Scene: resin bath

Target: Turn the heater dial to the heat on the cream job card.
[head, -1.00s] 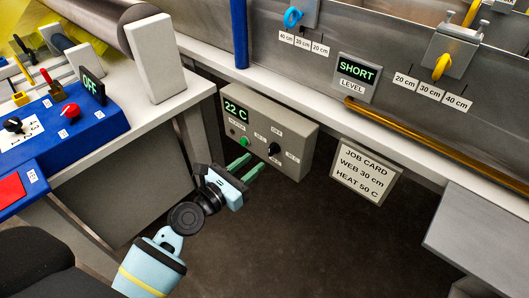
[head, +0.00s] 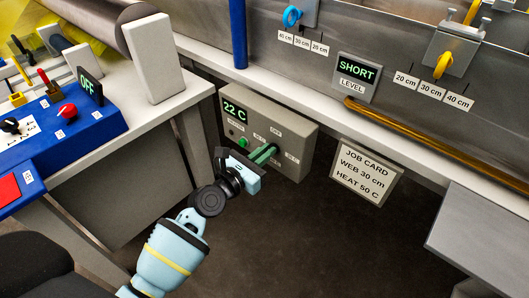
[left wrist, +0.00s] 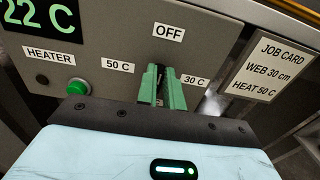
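The grey heater box (head: 290,165) hangs below the bench edge. Its green display (head: 235,110) reads 22 C. In the left wrist view, OFF (left wrist: 169,32) is above the dial, 50 C (left wrist: 118,65) left and 30 C (left wrist: 194,80) right. The black dial is mostly hidden by my fingers; its pointing direction cannot be read. My left gripper (head: 268,152) reaches the box front, its green fingers (left wrist: 162,86) close together around the dial. The cream job card (head: 366,172) reads WEB 30 cm, HEAT 50 C. My right gripper is not in view.
A green button (left wrist: 77,88) sits left of the dial under the HEATER label. A LEVEL display (head: 357,69) above reads SHORT. A brass-coloured rod (head: 420,130) runs along the bench edge. A blue control panel (head: 70,125) stands at left. The floor below the box is clear.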

